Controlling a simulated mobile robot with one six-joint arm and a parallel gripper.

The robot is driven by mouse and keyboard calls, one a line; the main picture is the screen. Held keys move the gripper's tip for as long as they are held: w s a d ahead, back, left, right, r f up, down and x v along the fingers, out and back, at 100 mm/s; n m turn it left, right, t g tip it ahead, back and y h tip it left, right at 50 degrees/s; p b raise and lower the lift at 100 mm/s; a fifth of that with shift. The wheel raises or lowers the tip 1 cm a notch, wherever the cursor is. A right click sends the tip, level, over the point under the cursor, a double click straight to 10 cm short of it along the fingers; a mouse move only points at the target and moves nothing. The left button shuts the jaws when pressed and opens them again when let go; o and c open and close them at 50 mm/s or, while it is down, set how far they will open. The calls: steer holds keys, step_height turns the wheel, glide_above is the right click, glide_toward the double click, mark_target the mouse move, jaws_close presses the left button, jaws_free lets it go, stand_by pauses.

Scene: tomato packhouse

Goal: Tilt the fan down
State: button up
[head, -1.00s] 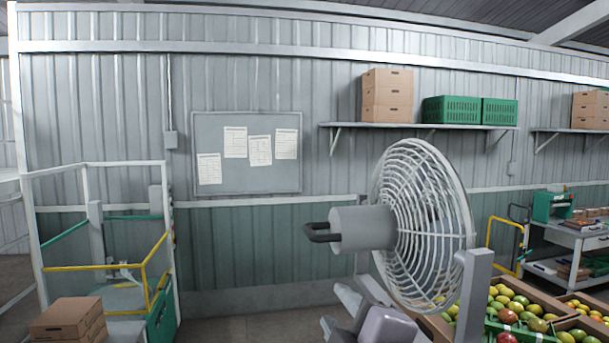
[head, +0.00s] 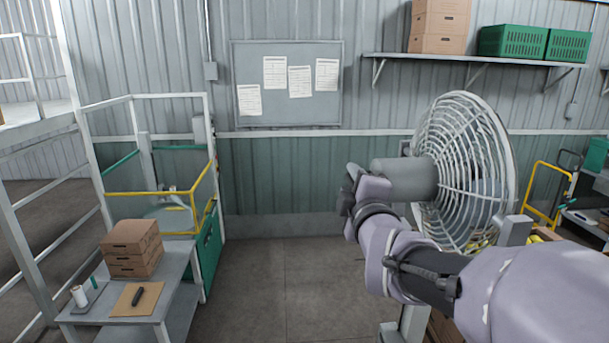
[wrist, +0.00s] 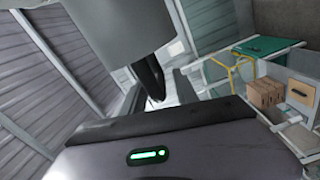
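The fan has a white wire cage (head: 462,170) and a grey cylindrical motor housing (head: 412,180) that points left, roughly level. In the head view my gripper (head: 350,192) is at the rear end of the housing, where the handle is hidden behind it. In the wrist view the housing (wrist: 85,35) fills the upper left, and the dark loop handle (wrist: 149,78) hangs just beyond my gripper's dark front edge. I cannot tell whether the fingers are around the handle or touching it, or whether they are open or shut.
A grey bench (head: 180,290) with stacked cardboard boxes (head: 131,248) stands at left, beside a yellow-railed platform (head: 150,193). A wall shelf (head: 470,60) holds boxes and green crates (head: 512,41). The floor (head: 285,280) between bench and fan is clear.

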steer(key=shift+w, duration=0.2)
steer(key=shift+s, duration=0.1)
steer(key=shift+c, duration=0.5)
jaws_close()
stand_by(0.4)
stand_by(0.3)
